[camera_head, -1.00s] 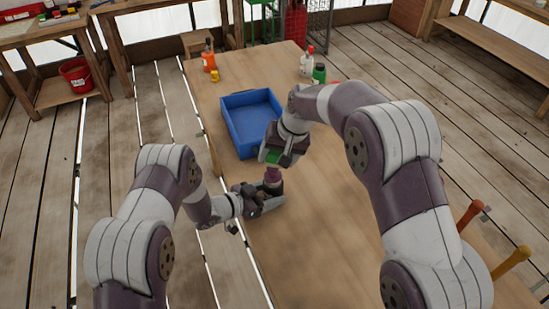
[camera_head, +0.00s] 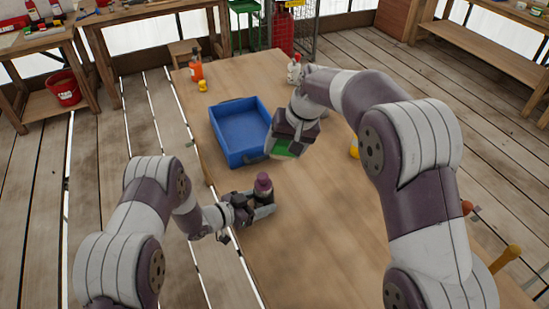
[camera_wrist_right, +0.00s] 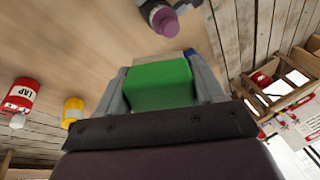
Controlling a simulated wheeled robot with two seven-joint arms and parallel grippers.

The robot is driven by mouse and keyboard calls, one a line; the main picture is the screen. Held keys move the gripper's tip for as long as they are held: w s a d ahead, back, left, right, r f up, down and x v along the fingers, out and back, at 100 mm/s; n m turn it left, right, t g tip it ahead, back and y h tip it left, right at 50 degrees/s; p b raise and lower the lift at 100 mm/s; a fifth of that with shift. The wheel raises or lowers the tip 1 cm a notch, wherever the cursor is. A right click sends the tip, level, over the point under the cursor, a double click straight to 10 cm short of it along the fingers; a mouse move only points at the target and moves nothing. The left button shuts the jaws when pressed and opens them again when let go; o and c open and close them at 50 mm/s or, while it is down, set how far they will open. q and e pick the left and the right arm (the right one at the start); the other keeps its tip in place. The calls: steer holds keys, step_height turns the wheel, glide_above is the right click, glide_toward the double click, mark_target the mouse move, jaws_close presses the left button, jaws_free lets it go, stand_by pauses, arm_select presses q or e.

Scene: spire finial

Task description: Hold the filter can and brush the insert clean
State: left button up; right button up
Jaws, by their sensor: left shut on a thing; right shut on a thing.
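The filter can (camera_head: 264,197) is a dark upright can on the table, with the purple insert (camera_head: 263,182) showing at its top. My left gripper (camera_head: 262,208) is shut on the can from the left. My right gripper (camera_head: 288,150) is shut on a green brush (camera_head: 284,153), up and to the right of the can and apart from it. In the right wrist view the green brush (camera_wrist_right: 160,84) sits between the two fingers. The purple insert (camera_wrist_right: 165,19) shows beyond it at the top. The brush's bristles are mostly hidden.
A blue tray (camera_head: 213,135) stands open behind the can. Orange (camera_head: 196,70) and white (camera_head: 294,70) bottles stand at the table's far end. In the right wrist view there are a red bottle (camera_wrist_right: 22,95) and a yellow bottle (camera_wrist_right: 73,108). The table front is clear.

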steer(key=a, duration=0.1)
steer(key=a+f, duration=0.1)
steer(key=a, duration=0.3)
steer(key=shift+w+f, duration=0.15)
steer(key=shift+f, duration=0.25)
steer(key=shift+d+f, duration=0.1)
steer(key=shift+f, duration=1.7)
steer(key=shift+f, duration=0.85)
